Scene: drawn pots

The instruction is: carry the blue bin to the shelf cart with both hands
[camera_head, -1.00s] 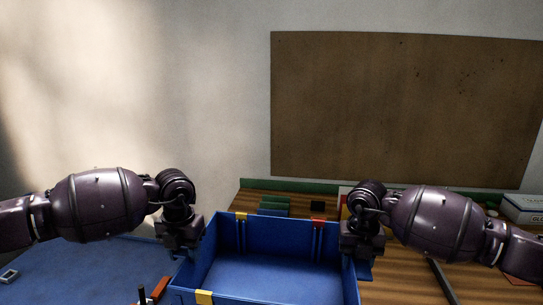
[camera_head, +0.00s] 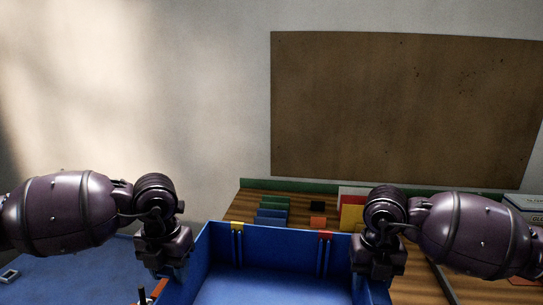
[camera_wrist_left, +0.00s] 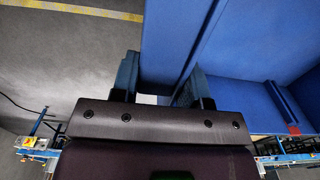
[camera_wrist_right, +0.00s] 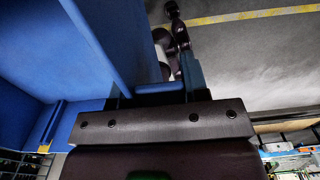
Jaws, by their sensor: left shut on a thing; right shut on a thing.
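The blue bin (camera_head: 270,288) is at the bottom middle of the head view, open at the top, with a yellow clip and a red clip on its far wall. Its inside looks empty where it shows; its near part is cut off by the frame. My left gripper (camera_head: 168,272) is shut on the bin's left wall, and the left wrist view shows that wall (camera_wrist_left: 172,40) between the fingers. My right gripper (camera_head: 378,272) is shut on the right wall, which also shows in the right wrist view (camera_wrist_right: 112,40). The shelf cart is not clearly in view.
Behind the bin is a wooden bench (camera_head: 420,285) with green and blue blocks (camera_head: 273,210), a yellow item (camera_head: 351,217) and boxes at the right. A blue surface (camera_head: 70,270) with a small grey device (camera_head: 9,276) lies at the left. A brown board (camera_head: 400,110) hangs on the wall.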

